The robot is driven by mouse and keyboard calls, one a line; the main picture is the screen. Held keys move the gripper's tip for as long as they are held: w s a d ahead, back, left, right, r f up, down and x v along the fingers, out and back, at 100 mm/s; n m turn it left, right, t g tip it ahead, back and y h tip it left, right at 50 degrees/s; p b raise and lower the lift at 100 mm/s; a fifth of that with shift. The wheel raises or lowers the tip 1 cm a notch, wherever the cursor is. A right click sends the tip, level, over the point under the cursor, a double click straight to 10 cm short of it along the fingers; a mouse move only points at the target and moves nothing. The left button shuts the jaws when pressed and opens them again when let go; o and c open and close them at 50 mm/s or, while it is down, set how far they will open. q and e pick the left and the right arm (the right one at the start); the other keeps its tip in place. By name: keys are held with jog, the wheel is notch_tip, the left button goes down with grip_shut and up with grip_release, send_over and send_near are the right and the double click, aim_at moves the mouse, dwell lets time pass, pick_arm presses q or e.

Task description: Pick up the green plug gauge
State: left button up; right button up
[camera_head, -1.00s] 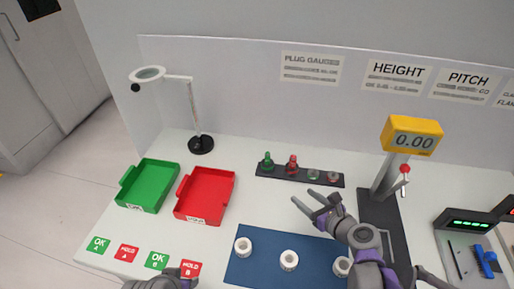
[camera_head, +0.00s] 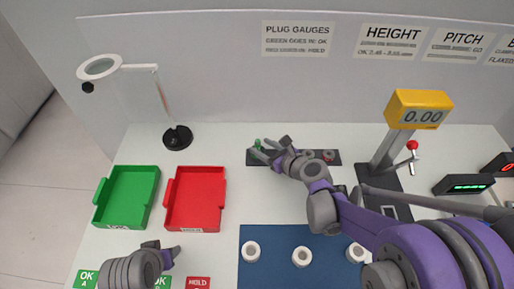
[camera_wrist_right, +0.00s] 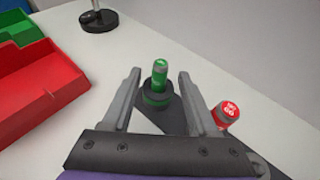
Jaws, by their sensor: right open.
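The green plug gauge (camera_wrist_right: 158,80) stands upright in the dark gauge rack in the right wrist view, between the two open fingers of my right gripper (camera_wrist_right: 157,90). The fingers look apart from it on both sides. In the head view the green gauge (camera_head: 258,144) shows at the left end of the rack, partly behind my right gripper (camera_head: 271,149). The red plug gauge (camera_wrist_right: 227,114) stands just right of the right finger in the wrist view. My left gripper (camera_head: 172,254) is at the bottom left of the head view, and its finger opening is unclear.
A green tray (camera_head: 155,180) and a red tray (camera_head: 222,190) stand left of the rack (camera_head: 335,154). A lamp base (camera_head: 178,138) is behind them. A blue mat (camera_head: 275,262) with several white rings lies in front. A height gauge (camera_head: 420,108) stands right.

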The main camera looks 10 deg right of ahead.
jog(key=x, duration=0.6)
grip_shut()
dwell(0.3)
